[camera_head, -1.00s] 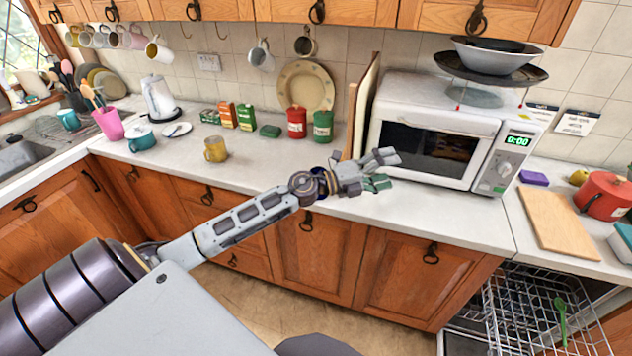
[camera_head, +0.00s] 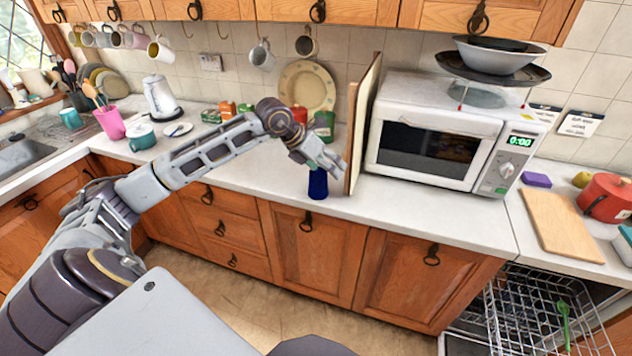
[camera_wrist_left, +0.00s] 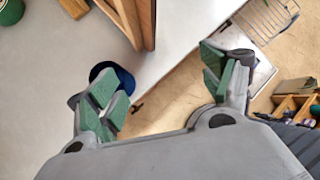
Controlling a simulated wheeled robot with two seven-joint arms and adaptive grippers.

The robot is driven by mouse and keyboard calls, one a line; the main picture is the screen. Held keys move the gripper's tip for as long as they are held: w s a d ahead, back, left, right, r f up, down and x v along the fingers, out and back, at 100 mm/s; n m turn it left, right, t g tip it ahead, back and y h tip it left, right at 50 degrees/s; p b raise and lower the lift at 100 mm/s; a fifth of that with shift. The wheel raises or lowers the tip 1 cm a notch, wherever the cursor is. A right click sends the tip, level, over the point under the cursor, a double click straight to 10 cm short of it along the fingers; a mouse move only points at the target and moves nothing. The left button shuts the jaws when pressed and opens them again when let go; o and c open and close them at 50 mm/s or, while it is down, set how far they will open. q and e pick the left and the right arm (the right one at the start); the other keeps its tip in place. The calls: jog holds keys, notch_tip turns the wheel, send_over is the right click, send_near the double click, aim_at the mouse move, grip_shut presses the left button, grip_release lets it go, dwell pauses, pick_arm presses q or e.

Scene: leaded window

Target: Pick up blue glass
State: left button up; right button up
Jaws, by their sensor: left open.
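The blue glass (camera_head: 318,184) is a dark blue tumbler standing upright on the counter, near its front edge and beside the wooden board left of the microwave. My left gripper (camera_head: 328,157) is just above it in the head view and overlaps its top. In the left wrist view the glass (camera_wrist_left: 122,77) shows partly behind the left finger pad, off to one side of the gap. The left gripper (camera_wrist_left: 165,95) is open with green pads and nothing between them. Whether a finger touches the glass cannot be told. My right gripper is not in view.
An upright wooden board (camera_head: 363,118) stands close right of the glass, with the microwave (camera_head: 436,135) beyond it. Red and green canisters stand behind the arm. The counter front edge is close to the glass. The counter left of the glass (camera_head: 255,178) is clear.

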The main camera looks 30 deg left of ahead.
aim_at(317, 172)
pick_arm(q)
jog(key=s+a+r+y, duration=0.1)
jog(key=a+y, duration=0.2)
jog(key=a, duration=0.4)
jog(key=shift+a+r+n, duration=0.3)
jog(key=shift+r, duration=0.1)
jog(key=shift+p+x, duration=0.7)
jog(key=shift+x, duration=3.6)
jog(key=shift+s+a+f, duration=0.1)
jog(key=shift+s+f, duration=0.05)
jog(key=shift+f, duration=0.05)
jog(key=shift+p+x, duration=0.7)
jog(key=shift+x, duration=1.8)
jog(key=c, duration=1.4)
